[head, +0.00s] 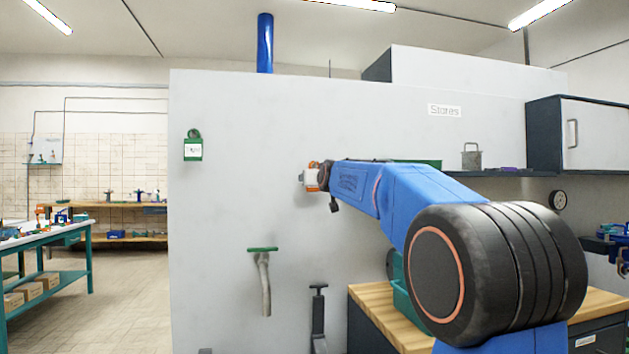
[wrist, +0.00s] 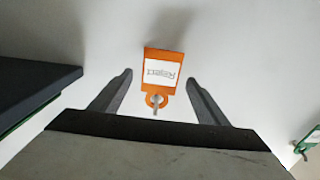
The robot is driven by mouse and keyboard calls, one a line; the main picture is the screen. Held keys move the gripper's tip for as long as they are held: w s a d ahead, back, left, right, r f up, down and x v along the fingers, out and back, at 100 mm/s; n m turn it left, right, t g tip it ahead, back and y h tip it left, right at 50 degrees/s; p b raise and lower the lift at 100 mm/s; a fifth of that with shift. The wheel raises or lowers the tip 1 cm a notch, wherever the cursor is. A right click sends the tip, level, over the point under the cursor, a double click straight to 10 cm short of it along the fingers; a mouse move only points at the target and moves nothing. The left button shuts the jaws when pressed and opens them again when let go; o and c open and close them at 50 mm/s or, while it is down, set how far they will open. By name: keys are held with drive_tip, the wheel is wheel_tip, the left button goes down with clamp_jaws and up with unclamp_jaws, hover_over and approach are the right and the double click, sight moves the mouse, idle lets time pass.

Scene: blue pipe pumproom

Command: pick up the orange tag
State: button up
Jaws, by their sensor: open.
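The orange tag (wrist: 161,70) hangs by its ring on a small peg on the pale wall, in the wrist view. It has a white label that reads "Reject", seen upside down. My gripper (wrist: 159,80) is open, with one dark finger on each side of the tag and clear gaps between. In the head view the orange tag (head: 313,176) shows at the end of my blue arm, partly covered by it.
A green tag (head: 193,149) hangs on the wall to the left. A dark shelf (head: 500,173) with a metal pot (head: 471,156) runs along the wall at right. A wooden-topped bench (head: 385,315) stands below.

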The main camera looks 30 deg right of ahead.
drive_tip(key=c, duration=1.1)
drive_tip(key=shift+r, duration=0.15)
